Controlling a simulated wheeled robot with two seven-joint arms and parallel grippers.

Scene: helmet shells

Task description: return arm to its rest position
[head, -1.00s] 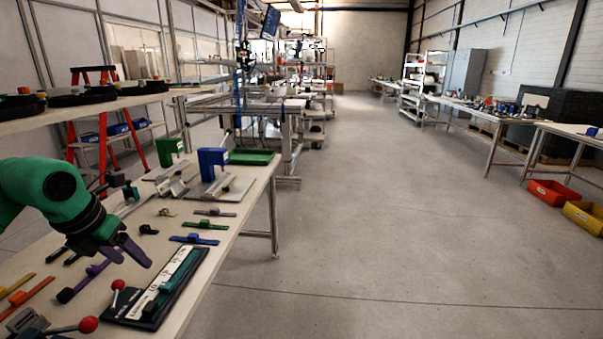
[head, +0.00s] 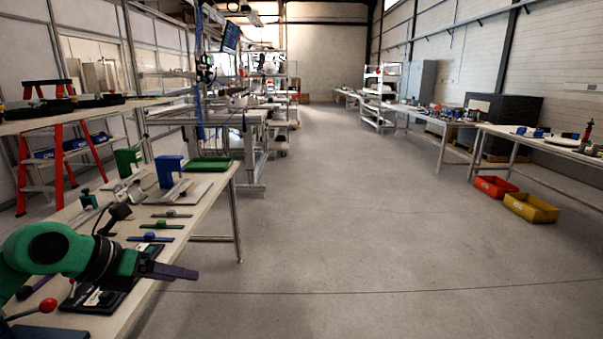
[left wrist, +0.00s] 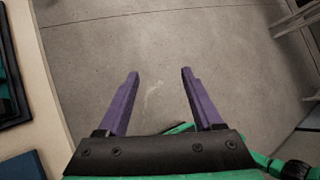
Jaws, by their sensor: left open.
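My left gripper (head: 178,271) reaches in from the left on its green arm, past the right edge of the near workbench (head: 215,197). The left wrist view shows its two purple fingers (left wrist: 158,85) apart, with nothing between them but grey floor below. In the head view the fingers overlap, pointing right. My right gripper is not in view.
The workbench holds a black tray (head: 80,300), a blue part (head: 150,239), a green part (head: 157,225), a blue block (head: 169,171) and a green tray (head: 209,163). Orange (head: 494,187) and yellow bins (head: 531,208) stand at right. The middle floor is clear.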

